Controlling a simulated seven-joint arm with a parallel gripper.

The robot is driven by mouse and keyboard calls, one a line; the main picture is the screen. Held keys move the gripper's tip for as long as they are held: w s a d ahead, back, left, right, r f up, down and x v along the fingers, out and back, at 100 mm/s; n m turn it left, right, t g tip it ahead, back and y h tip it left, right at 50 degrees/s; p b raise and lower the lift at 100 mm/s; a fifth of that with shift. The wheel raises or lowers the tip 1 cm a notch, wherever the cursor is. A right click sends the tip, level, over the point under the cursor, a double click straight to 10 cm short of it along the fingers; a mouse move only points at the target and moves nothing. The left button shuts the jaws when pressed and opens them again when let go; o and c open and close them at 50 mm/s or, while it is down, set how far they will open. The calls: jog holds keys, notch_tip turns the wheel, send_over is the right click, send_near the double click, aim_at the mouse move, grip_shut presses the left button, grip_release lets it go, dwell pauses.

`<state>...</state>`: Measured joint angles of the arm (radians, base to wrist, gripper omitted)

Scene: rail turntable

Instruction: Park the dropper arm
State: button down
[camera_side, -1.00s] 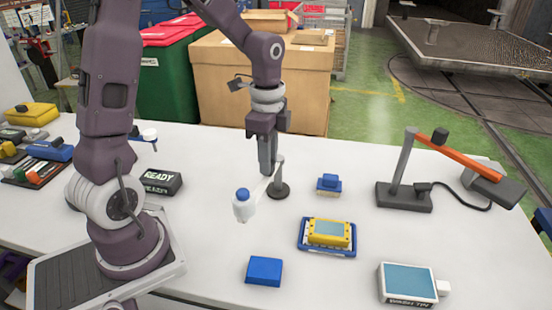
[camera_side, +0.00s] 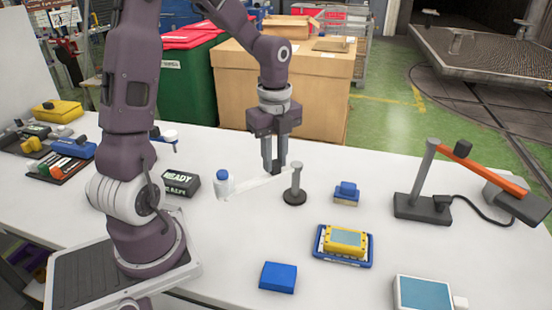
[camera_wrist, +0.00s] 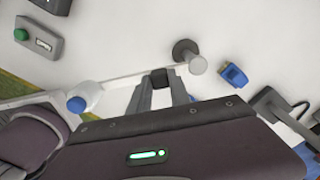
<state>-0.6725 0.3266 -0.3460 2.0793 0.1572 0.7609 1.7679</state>
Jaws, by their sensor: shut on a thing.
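The dropper arm (camera_side: 252,185) is a thin white bar pivoted on a grey post (camera_side: 296,184) with a round black base. At its left end is a white bottle (camera_side: 222,189) with a blue cap. My gripper (camera_side: 275,168) is shut on a small black grip on the bar, between the bottle and the post. In the wrist view the fingers meet at the black grip (camera_wrist: 161,77), with the bottle (camera_wrist: 86,96) at left and the post (camera_wrist: 188,54) at right. The fingers partly cover the grip.
A black READY box (camera_side: 181,184) stands just left of the bottle. A blue stamp-like block (camera_side: 346,194) is right of the post. A yellow device (camera_side: 344,241) on a blue tray, a blue block (camera_side: 278,277) and an orange-armed lamp (camera_side: 478,168) stand farther off.

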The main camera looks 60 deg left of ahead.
jog(key=shift+a, duration=0.1)
dwell(0.3)
jog(key=c, duration=1.2)
grip_release()
notch_tip(320, 180, up, 7)
jog(key=shift+r, duration=0.1)
jog(key=s+d+r+n+t, duration=0.2)
jog(key=s+d+n, duration=0.4)
jog(key=s+n, duration=0.1)
jog(key=s+d+r+n+t, duration=0.3)
jog(key=s+d+n, duration=0.3)
jog(key=s+n, duration=0.2)
jog(key=n, duration=0.2)
jog(key=shift+s+d+n+t, duration=0.25)
jog(key=shift+n+t, duration=0.05)
